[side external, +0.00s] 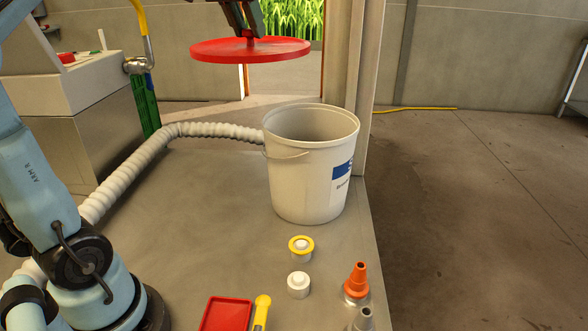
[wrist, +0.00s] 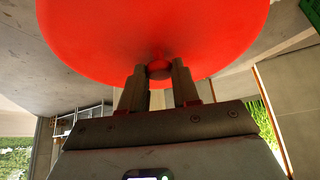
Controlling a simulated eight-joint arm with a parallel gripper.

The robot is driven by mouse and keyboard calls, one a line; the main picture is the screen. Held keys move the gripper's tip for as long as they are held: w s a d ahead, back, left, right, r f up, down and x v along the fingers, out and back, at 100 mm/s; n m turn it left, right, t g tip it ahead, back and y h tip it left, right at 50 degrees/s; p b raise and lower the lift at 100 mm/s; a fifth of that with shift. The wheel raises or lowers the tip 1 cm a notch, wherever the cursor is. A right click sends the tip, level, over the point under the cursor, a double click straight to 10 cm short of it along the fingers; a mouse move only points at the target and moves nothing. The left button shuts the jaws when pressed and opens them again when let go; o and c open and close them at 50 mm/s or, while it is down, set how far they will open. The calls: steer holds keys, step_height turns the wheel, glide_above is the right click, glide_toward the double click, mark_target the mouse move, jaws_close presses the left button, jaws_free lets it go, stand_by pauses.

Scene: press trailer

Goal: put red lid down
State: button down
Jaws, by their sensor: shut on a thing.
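The red lid (side external: 270,53) is a flat round disc with a small knob on top. My gripper (side external: 249,32) is shut on the knob and holds the lid roughly level in the air, higher than the white bucket and to its left in the side external view. The wrist view shows the lid (wrist: 155,35) filling the top, with the two fingers (wrist: 159,75) on either side of the knob. The white bucket (side external: 308,180) stands upright and open on the grey table, with a wire handle and a blue label. Its bottom inside is hidden.
A ribbed white hose (side external: 150,155) runs to the bucket's left side. In front stand a yellow-ringed white cap (side external: 301,248), a white cap (side external: 298,285), an orange nozzle (side external: 357,281) and a grey nozzle (side external: 362,320). A red tray (side external: 226,314) lies near the front.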

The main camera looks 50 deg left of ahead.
steer(key=s+a+n+g+y, duration=0.15)
steer(key=s+a+n, duration=0.25)
steer(key=s+a, duration=0.55)
steer(key=shift+w+d+f, duration=0.1)
steer(key=shift+f, duration=9.4)
steer(key=shift+d+f, duration=0.1)
steer(key=shift+f, duration=9.35)
steer(key=c, duration=0.8)
jaws_free()
steer(key=shift+f, duration=0.1)
